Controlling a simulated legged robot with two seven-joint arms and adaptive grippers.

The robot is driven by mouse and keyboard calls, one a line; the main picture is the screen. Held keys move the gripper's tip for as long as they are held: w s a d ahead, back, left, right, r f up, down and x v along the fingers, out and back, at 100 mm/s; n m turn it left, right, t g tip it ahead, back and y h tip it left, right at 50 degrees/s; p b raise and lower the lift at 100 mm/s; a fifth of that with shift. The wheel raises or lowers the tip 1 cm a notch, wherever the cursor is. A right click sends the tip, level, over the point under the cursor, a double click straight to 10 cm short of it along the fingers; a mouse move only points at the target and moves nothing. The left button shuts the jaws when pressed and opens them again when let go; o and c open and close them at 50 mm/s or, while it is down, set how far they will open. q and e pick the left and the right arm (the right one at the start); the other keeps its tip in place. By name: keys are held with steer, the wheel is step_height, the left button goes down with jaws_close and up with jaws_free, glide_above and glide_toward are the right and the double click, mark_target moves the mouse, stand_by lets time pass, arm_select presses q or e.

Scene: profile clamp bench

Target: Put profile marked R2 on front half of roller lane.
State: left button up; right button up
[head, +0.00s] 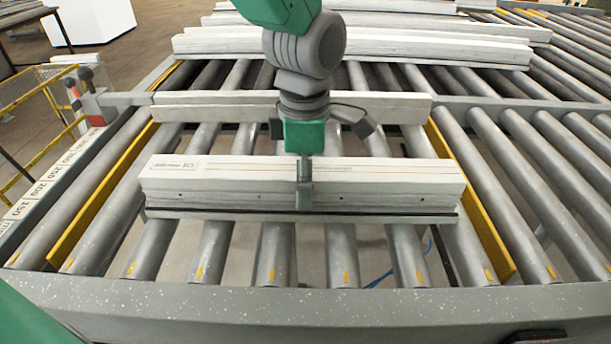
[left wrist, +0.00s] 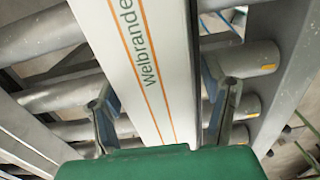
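A long white profile (head: 400,179) with thin orange lines lies crosswise on the rollers in the near part of the lane. A short mark on its top left looks like R2 but is too small to read surely. My left gripper (head: 304,190) is over its middle, pointing down. In the left wrist view the fingers (left wrist: 162,100) stand open on either side of the profile (left wrist: 140,60), with gaps beside it; it shows the printed letters "Welbrande". My right gripper is not in view.
Another white profile (head: 210,106) lies farther back between the yellow guides (head: 110,190) (head: 470,205). Several white profiles (head: 440,48) lie at the back. A grey bar with a dark strip (head: 390,212) runs along the near profile's front. A scale (head: 45,187) lines the left edge.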

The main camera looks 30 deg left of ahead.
arm_select(q)
steer(key=shift+d, duration=0.25)
steer(key=shift+r, duration=0.15)
step_height(320, 180, up, 12)
steer(key=p, duration=0.1)
steer(key=shift+a, duration=0.2)
stand_by(0.4)
